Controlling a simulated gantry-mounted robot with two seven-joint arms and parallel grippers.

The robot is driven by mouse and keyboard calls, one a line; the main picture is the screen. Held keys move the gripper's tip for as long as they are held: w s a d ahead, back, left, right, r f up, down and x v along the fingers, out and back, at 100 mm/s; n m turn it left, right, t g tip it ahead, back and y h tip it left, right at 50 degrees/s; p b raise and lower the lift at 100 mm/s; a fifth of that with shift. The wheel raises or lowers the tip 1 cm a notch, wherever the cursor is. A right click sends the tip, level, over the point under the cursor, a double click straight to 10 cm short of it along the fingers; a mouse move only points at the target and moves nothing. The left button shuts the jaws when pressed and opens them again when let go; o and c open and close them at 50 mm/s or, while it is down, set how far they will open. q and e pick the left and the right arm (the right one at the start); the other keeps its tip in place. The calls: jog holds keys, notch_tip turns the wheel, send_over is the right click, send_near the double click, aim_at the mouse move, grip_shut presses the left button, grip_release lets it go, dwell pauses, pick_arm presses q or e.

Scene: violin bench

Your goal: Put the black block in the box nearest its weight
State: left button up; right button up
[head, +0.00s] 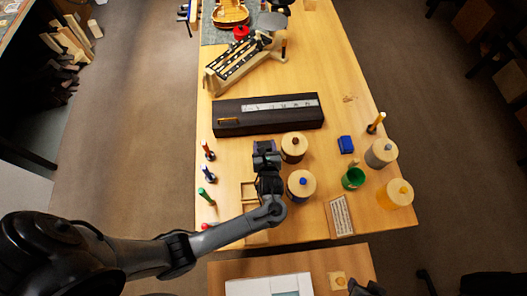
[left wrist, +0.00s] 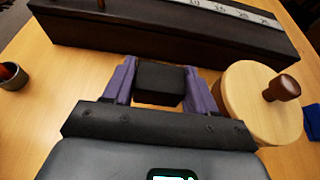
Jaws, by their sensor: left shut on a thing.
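My left gripper (head: 266,147) is over the middle of the bench, beside the round box with a brown knob (head: 293,149). In the left wrist view its purple fingers (left wrist: 160,88) are shut on the black block (left wrist: 159,80). The gripper hides much of the block in the head view, and its height above the bench is hard to judge.
A long dark case with a white numbered scale (head: 280,105) lies just beyond the gripper. Small handled tools (head: 208,173) line the left edge. A violin (head: 230,13) is at the back.

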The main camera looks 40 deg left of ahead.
pick_arm(q)
jog(key=shift+w+a+f, duration=0.2)
jog(key=shift+w+a, duration=0.15)
jog(key=shift+a, duration=0.05)
notch_tip(320, 180, down, 3)
jog(key=shift+f+b, duration=0.2)
jog(key=shift+b, duration=0.65)
jog(key=shift+f, duration=0.35)
jog(key=shift+f, duration=0.15)
jog(key=o, duration=1.1)
jog(key=shift+c, duration=0.2)
jog(key=shift+s+d+r, duration=0.3)
jog(key=shift+s+r, duration=0.05)
jog(key=shift+r, duration=0.05)
jog(key=p+v, duration=0.2)
jog(key=v, duration=0.7)
jog(key=shift+s+d+r+p, duration=0.15)
jog(key=shift+s+p, duration=0.1)
jog(key=shift+p, duration=0.15)
jog(key=shift+s+d+r, duration=0.2)
jog(key=shift+s+d, duration=0.2)
jog(key=shift+s, duration=0.1)
jog(key=shift+c, duration=1.4)
